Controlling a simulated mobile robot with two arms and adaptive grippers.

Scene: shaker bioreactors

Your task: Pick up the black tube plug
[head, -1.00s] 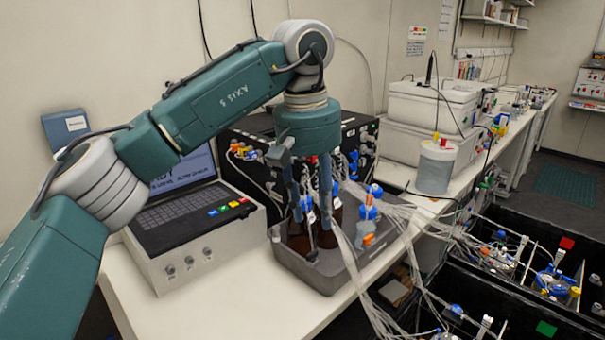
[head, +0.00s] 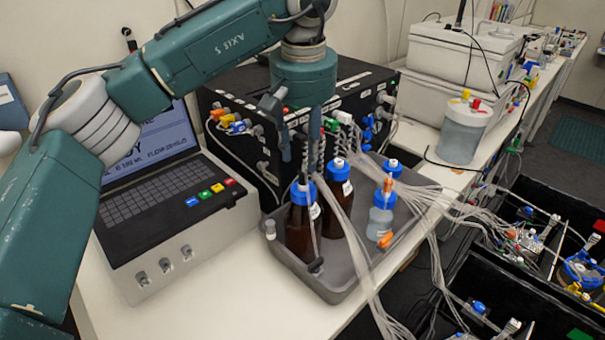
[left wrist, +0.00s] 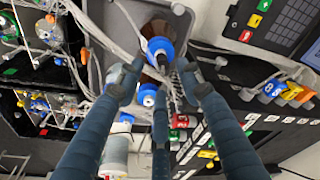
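The black tube plug (head: 316,266) appears as a small dark piece at the lower end of a thin tube. It hangs in front of the left brown bottle (head: 302,238), near the front wall of the grey tray (head: 336,291). My left gripper (head: 302,165) is above and behind the plug, over the bottles, pointing down and empty. In the left wrist view its fingers (left wrist: 158,72) are spread apart, with a blue bottle cap (left wrist: 160,47) beyond their tips. I cannot make out the plug for sure in that view. My right gripper is not in view.
A second brown bottle (head: 338,212) and a clear bottle (head: 380,222) stand in the tray, with loose tubes trailing right. A laptop console (head: 165,215) is left of the tray, and a black connector box (head: 262,103) stands behind. The front table edge is clear.

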